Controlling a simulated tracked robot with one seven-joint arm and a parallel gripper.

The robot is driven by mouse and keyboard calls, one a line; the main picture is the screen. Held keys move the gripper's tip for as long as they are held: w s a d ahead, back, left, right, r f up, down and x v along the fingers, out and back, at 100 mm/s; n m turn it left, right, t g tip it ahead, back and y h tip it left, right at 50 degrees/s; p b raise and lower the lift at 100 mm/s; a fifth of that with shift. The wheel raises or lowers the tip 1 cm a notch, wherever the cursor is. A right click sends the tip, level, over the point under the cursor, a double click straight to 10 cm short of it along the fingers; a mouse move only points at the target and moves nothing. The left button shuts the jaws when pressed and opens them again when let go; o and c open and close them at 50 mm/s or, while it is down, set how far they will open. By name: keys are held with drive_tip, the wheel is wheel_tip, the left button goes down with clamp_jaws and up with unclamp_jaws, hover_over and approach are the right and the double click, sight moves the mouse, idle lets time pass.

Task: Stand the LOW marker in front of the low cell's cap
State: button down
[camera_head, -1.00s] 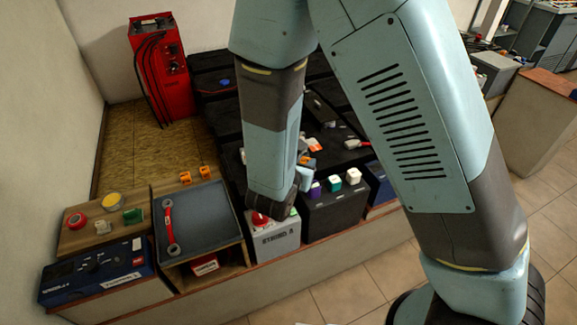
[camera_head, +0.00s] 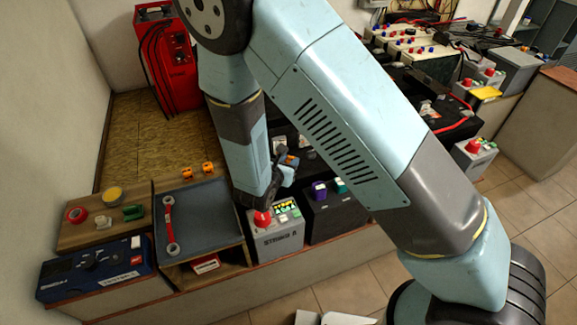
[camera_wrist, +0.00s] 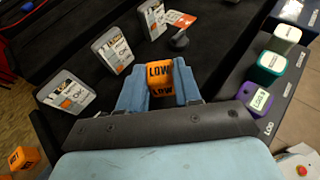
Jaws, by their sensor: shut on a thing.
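My gripper (camera_wrist: 160,92) is shut on an orange cube marker lettered LOW (camera_wrist: 160,74), held between its blue fingers over a black surface. The marker also shows as a small orange patch in the head view (camera_head: 291,160). The purple (camera_head: 319,190) and teal (camera_head: 339,185) caps show in the head view; my arm hides the white one. I cannot tell which cap is the low cell's.
Several white cards (camera_wrist: 112,50) stand on the black surface left of the gripper.

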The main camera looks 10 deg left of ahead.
wheel_tip(320, 180, down, 2)
drive_tip(key=shift+s+f, duration=0.1)
drive_tip(key=shift+f, duration=0.3)
drive_tip(key=shift+d, duration=0.1)
drive_tip(key=c, duration=0.7)
unclamp_jaws()
drive_tip(key=v, duration=1.2)
